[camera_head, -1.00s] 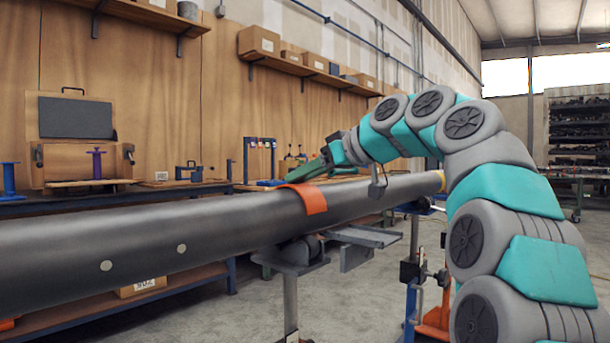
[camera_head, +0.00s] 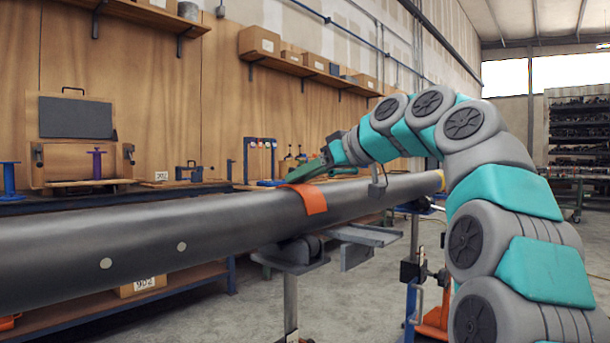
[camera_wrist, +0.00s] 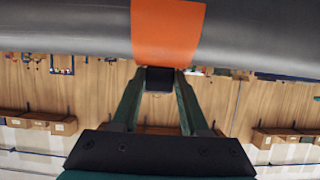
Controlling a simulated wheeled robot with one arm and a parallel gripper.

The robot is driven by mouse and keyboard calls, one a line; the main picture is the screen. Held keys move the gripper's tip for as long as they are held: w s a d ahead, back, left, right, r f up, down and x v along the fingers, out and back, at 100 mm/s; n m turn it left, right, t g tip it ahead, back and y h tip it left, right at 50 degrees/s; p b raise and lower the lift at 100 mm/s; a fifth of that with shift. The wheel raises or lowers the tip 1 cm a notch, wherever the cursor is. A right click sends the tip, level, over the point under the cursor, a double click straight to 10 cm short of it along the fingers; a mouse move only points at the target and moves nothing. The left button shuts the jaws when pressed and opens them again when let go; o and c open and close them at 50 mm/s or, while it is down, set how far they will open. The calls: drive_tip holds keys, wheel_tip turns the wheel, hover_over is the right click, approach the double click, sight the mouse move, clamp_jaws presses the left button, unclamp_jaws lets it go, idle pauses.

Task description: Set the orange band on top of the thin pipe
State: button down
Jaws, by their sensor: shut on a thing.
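The orange band (camera_head: 308,197) is draped over the upper side of a long dark grey pipe (camera_head: 200,222) and curves down its near side. In the wrist view the band (camera_wrist: 167,30) lies across the grey pipe (camera_wrist: 260,35). My gripper (camera_head: 303,176) reaches down to the band's upper end from behind the pipe. In the wrist view its green fingers meet a dark block (camera_wrist: 160,79) at the band's edge, and it is shut on the band there. The exact grip is partly hidden. Only one pipe shows clearly.
A grey support stand (camera_head: 290,262) is under the pipe near the band. A workbench (camera_head: 60,205) with tools runs behind it along the wooden wall. Open concrete floor (camera_head: 370,300) lies at the front.

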drive_tip(key=shift+c, duration=1.7)
unclamp_jaws()
drive_tip(key=shift+r+p, duration=3.15)
drive_tip(key=shift+r, duration=0.4)
